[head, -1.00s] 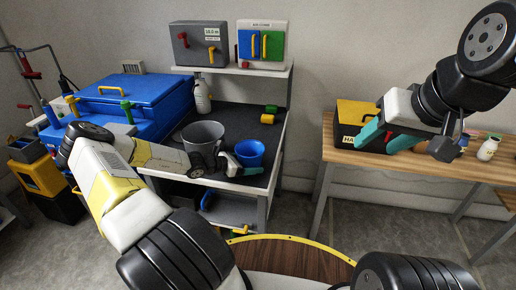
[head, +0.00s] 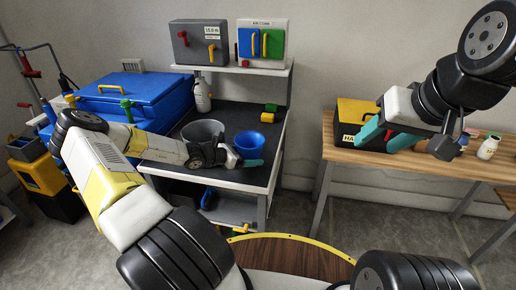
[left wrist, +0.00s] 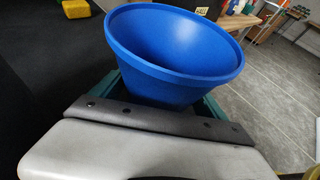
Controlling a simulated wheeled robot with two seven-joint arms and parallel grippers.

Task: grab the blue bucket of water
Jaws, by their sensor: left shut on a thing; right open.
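The blue bucket (head: 249,143) is near the front right of the dark-topped workbench. In the left wrist view the bucket (left wrist: 175,50) is wide-mouthed and upright, and its inside looks empty, though the bottom is hidden. My left gripper (head: 250,163) is at the bucket, with teal fingers (left wrist: 205,112) on both sides of its lower body; it is shut on the bucket. Whether the bucket is off the bench top is hard to tell. My right gripper (head: 385,133) is open and empty, with teal fingers above the wooden table.
A grey bucket (head: 203,131) stands left of the blue one, partly behind my left arm. A white bottle (head: 202,96) and yellow and green pieces (head: 269,112) are further back on the workbench (head: 240,108). The wooden table (head: 430,163) holds a yellow-black box (head: 357,113).

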